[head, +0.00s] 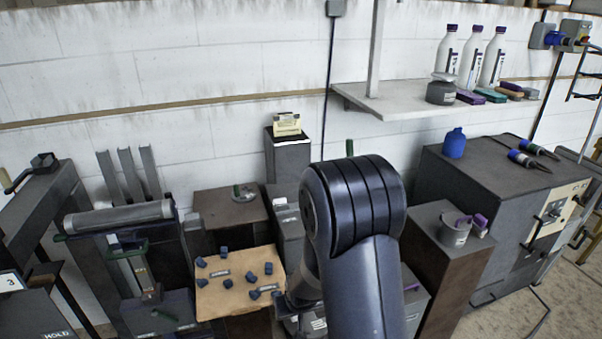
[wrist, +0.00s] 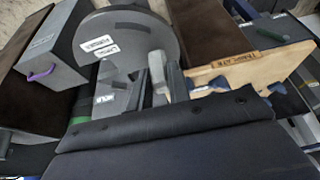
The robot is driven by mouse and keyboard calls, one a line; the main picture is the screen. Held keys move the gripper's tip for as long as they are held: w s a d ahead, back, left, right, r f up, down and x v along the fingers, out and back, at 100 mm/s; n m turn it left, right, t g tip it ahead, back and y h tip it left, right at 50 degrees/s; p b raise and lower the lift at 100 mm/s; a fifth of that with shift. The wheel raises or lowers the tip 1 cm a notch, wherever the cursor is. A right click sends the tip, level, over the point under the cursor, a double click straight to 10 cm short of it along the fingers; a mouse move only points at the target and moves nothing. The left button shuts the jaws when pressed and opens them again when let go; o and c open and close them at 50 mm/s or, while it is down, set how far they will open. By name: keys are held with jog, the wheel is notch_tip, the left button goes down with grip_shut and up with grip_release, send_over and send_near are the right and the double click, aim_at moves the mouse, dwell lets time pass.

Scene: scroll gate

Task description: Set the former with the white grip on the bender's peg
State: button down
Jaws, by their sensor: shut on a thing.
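In the wrist view my gripper (wrist: 156,84) is shut on the pale, whitish-grey grip (wrist: 176,80) of a former. The former's grey disc (wrist: 128,40) has white labels and a dark slot and shows just beyond the fingers. In the head view my arm hides the gripper and this former.
A tan board (head: 238,285) with several blue pieces lies low in the middle; its edge shows in the wrist view (wrist: 262,62). A tube rack (head: 120,215) stands left. A pedestal with a grey cup (head: 455,232) and a dark cabinet (head: 480,185) stand right. A shelf holds white bottles (head: 470,60).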

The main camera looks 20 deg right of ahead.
jog(key=r+p, duration=0.2)
jog(key=r, duration=0.1)
jog(key=shift+d+r, duration=0.3)
jog(key=shift+d, duration=0.1)
notch_tip(320, 180, up, 2)
jog(key=shift+r+p, duration=0.2)
jog(key=shift+p, duration=1)
jog(key=w+d+r, duration=1.2)
jog(key=r, duration=0.1)
jog(key=shift+w+r, duration=0.15)
